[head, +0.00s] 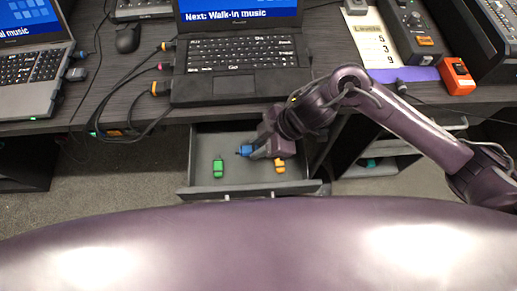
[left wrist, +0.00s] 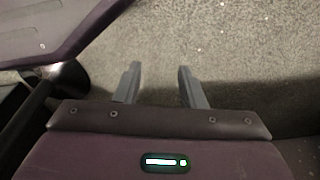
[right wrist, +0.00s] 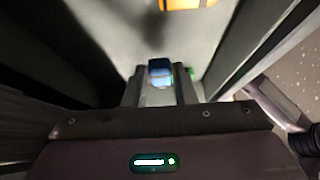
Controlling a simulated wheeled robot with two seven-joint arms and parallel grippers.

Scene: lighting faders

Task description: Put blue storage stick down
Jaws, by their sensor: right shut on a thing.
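The blue storage stick (head: 245,150) is held in my right gripper (head: 256,151), over the open grey drawer (head: 204,150) under the desk. In the right wrist view the blue stick (right wrist: 160,70) sits between the two fingertips, which are shut on it. The drawer floor lies beyond it; I cannot tell the exact gap. A green stick (head: 218,168) and an orange stick (head: 280,166) lie in the drawer, left and right of the blue one. My left gripper (left wrist: 158,82) is open and empty above the carpet, and is out of the head view.
The desk edge and a black laptop (head: 240,80) are above and behind the drawer. Cables (head: 120,125) hang at the left. A second open compartment (head: 375,160) stands to the right. An orange-red device (head: 457,77) lies on the desk at right.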

